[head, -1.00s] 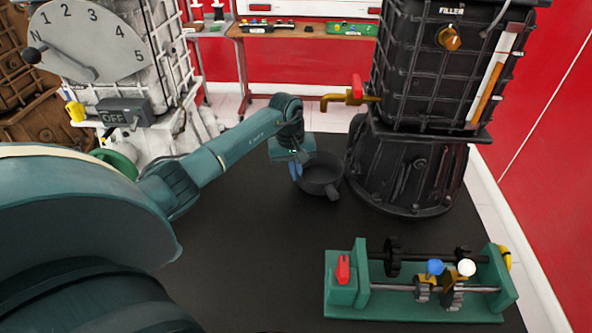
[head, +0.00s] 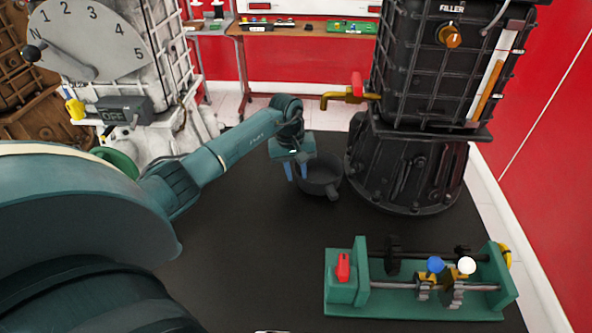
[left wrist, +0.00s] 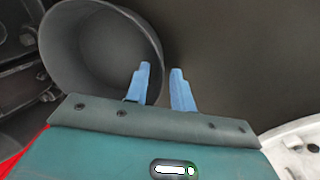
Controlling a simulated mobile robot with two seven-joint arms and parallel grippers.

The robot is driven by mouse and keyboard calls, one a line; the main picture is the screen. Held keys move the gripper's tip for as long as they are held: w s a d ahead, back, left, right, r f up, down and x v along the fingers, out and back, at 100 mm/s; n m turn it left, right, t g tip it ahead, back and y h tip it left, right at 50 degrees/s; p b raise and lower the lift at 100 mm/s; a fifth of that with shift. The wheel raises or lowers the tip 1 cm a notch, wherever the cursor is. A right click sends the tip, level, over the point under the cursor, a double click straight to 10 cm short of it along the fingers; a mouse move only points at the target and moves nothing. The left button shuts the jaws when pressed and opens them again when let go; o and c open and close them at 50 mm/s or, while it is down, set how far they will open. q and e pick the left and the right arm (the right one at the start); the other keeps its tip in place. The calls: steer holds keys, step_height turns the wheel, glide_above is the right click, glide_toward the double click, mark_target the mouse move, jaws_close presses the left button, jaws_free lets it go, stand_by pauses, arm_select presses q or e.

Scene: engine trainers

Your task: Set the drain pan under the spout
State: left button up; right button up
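The drain pan (head: 322,188) is a dark round pan with a short stub at its front right. It rests on the dark floor, beside the black engine stand's base. In the head view it lies below the brass spout (head: 335,97), which has a red tap on top. My left gripper (head: 297,172) is at the pan's left side, pointing down. In the left wrist view the pan (left wrist: 88,55) fills the upper left. The two blue fingers (left wrist: 160,88) are spread, with the rim seen between them. Whether either finger touches the rim I cannot tell. My right gripper is out of view.
The black engine (head: 418,165) stands right of the pan. A green gear trainer (head: 345,292) lies at the front right. A white engine (head: 165,130) with a gear dial (head: 95,30) is at the left. Dark floor (head: 260,260) in front of the pan is clear.

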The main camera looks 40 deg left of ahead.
arm_select(q)
steer(key=shift+a+r, duration=0.1)
steer(key=shift+r, duration=0.4)
step_height(320, 180, up, 11)
steer(key=s, duration=0.1)
steer(key=shift+a+b, duration=0.35)
steer(key=shift+a, duration=0.1)
